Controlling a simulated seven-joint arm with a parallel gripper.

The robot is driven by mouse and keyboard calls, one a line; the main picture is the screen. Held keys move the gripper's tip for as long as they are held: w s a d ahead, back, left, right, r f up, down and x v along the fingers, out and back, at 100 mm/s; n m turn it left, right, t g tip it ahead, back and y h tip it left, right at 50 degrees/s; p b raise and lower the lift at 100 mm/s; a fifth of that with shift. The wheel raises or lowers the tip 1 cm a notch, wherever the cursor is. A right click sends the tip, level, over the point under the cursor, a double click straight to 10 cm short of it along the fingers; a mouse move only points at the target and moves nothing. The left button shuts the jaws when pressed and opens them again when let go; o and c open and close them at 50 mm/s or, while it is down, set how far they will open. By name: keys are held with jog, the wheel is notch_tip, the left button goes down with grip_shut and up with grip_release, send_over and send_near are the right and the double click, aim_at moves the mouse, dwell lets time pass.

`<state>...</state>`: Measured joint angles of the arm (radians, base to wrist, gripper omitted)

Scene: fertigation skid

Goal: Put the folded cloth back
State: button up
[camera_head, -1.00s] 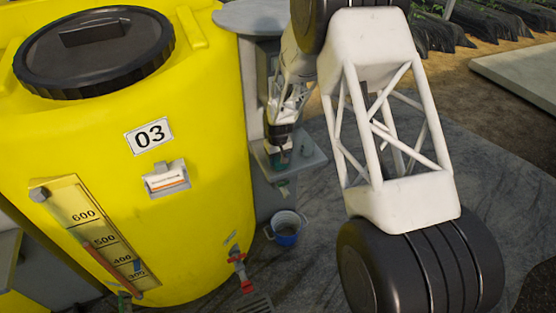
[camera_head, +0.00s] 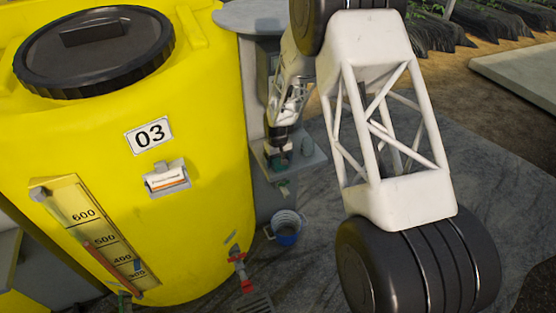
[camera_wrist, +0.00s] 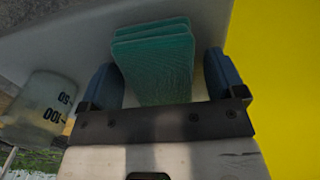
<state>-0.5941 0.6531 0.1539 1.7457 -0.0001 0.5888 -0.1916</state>
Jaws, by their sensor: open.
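The folded cloth (camera_wrist: 155,62) is teal, in several stacked layers. In the wrist view it lies on a light grey shelf (camera_wrist: 70,35), between the two blue fingers of my gripper (camera_wrist: 160,64). The fingers are apart, with a gap visible on each side of the cloth. In the head view my gripper (camera_head: 278,152) is low over the small grey shelf (camera_head: 312,160) beside the yellow tank; the cloth is mostly hidden there by my gripper.
A translucent measuring cup (camera_wrist: 42,110) stands left of my gripper in the wrist view. The yellow tank (camera_head: 205,220), marked 03, is close by; its wall fills the wrist view's right (camera_wrist: 285,80). A bucket (camera_head: 287,238) stands on the ground below the shelf.

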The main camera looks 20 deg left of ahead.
jog(key=shift+r, duration=2.9)
